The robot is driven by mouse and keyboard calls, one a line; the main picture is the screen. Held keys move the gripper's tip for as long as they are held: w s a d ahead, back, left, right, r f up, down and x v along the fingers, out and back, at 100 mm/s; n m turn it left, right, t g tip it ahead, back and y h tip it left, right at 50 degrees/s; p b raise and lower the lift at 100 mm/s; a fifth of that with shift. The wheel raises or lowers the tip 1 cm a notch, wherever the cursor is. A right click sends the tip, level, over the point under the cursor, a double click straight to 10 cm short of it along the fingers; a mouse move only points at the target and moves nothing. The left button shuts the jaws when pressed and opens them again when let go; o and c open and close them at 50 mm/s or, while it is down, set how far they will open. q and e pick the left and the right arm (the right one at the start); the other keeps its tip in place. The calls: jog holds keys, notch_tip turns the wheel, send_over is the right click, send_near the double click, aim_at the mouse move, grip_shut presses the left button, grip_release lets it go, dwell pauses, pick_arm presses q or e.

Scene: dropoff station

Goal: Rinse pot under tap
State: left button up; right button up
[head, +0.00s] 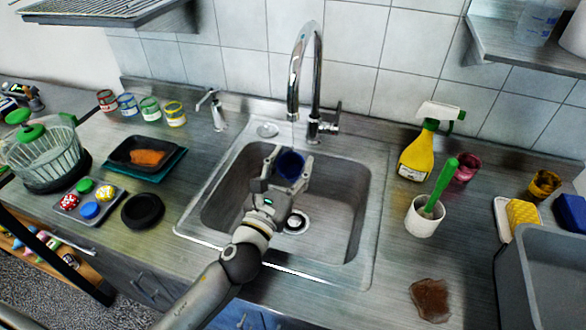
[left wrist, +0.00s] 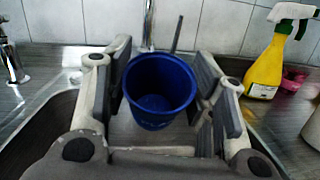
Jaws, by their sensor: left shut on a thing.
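A small dark blue pot (head: 290,166) is held over the sink (head: 333,205), below the spout of the chrome tap (head: 305,75). My left gripper (head: 284,170) is shut on the pot, one finger on each side. In the left wrist view the blue pot (left wrist: 158,88) stands upright between the fingers (left wrist: 160,105), its open top showing and its inside looking empty. My right gripper is not in view.
A yellow spray bottle (head: 418,152) and a white cup (head: 424,217) with a green-handled brush stand right of the sink. A grey bin (head: 545,270) is at the lower right. A soap dispenser (head: 215,110), jars and trays fill the left counter.

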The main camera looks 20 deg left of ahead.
pick_arm(q)
jog(key=shift+a, duration=0.15)
jog(key=shift+d, duration=0.7)
jog(key=s, duration=0.8)
jog(key=shift+d+b, duration=0.3)
jog(key=shift+b, duration=0.05)
dwell(1.2)
